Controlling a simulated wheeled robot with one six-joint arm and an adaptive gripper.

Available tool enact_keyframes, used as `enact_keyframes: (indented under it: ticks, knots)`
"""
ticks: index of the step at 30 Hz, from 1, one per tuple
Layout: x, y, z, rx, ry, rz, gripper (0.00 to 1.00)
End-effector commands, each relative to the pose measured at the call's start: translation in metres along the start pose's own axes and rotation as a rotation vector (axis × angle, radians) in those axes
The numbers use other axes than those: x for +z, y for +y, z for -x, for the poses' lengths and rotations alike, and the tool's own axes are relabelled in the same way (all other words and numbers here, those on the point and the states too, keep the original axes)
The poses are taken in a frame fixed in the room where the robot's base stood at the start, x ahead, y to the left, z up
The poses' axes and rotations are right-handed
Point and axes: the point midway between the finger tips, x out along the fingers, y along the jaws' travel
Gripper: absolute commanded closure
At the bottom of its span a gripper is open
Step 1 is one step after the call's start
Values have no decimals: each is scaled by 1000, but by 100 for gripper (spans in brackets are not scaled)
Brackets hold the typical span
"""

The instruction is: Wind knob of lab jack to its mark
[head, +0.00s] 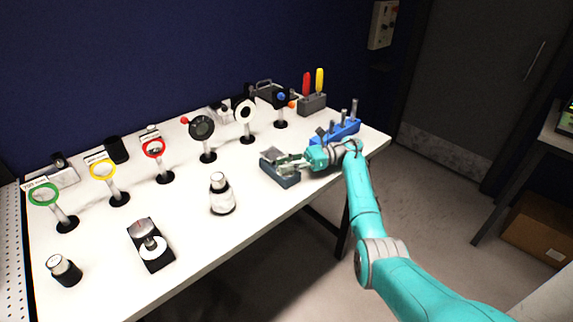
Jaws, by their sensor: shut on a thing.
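The lab jack (282,179) is a low, dark grey-blue block near the front edge of the white table, right of the middle.
A blue holder with upright metal pins (345,131) stands close behind my wrist. A silver-white bottle-shaped piece (221,195) stands left of the jack. Ring stands, including a red ring (154,147), line the table's back.

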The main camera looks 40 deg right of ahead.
Motion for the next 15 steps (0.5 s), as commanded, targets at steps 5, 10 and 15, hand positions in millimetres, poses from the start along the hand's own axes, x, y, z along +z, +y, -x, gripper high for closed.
enact_keyframes:
  ticks: [5,10,15]
  knots:
    - [-2,1,-1,1,1,-4,64]
    - [-2,0,-1,0,1,-3,48]
    - [-1,0,0,-1,1,-2,48]
